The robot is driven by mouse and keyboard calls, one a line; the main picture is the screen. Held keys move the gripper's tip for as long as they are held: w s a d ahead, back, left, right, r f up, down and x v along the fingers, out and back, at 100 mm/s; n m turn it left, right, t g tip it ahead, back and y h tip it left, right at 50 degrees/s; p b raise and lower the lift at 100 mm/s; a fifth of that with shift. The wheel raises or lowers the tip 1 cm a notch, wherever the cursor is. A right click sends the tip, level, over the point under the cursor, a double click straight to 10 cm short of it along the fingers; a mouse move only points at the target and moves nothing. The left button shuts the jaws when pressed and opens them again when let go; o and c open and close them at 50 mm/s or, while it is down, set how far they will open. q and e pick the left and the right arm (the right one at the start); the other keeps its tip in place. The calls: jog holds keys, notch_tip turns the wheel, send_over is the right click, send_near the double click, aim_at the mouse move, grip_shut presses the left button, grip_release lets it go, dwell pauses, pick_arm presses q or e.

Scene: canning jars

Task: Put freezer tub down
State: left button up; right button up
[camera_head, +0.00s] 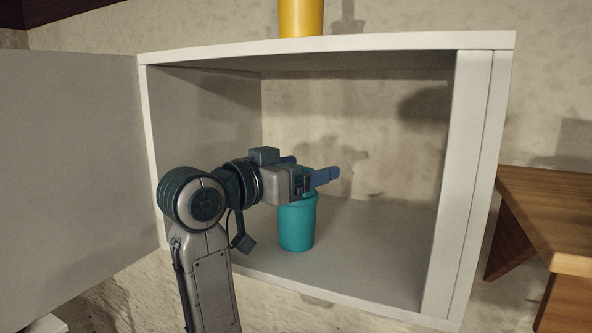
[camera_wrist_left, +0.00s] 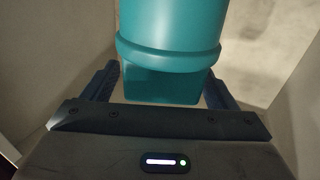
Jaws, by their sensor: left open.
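The freezer tub is a teal, round container (camera_head: 298,226) standing upright on the floor of the open white cabinet. My left gripper (camera_head: 312,168) is inside the cabinet at the tub's upper part, its blue fingers apart. The gripper hides part of the tub's top. In the left wrist view the tub (camera_wrist_left: 170,25) fills the top middle, with its thick rim facing the gripper. The open fingers (camera_wrist_left: 161,85) lie to either side of its near end, with a small gap showing on each side. My right gripper is in neither view.
The white cabinet (camera_head: 470,180) has side walls and a top close around the arm, and its door (camera_head: 70,170) stands open at the left. A yellow container (camera_head: 301,17) stands on top. A wooden surface (camera_head: 550,205) is at the right. The cabinet floor right of the tub is clear.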

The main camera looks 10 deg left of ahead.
pick_arm(q)
jog(key=shift+s+a+f, duration=0.1)
jog(key=shift+a, duration=0.05)
jog(key=b+v, duration=0.3)
jog(key=v, duration=0.1)
jog(key=shift+s+f, duration=0.1)
jog(key=shift+s, duration=0.1)
jog(key=b+v, duration=0.3)
jog(key=v, duration=0.4)
jog(key=shift+s+r, duration=0.15)
jog(key=shift+r, duration=0.1)
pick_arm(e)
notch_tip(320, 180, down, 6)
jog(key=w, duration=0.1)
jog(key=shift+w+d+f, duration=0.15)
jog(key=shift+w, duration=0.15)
pick_arm(q)
jog(key=shift+a, duration=0.1)
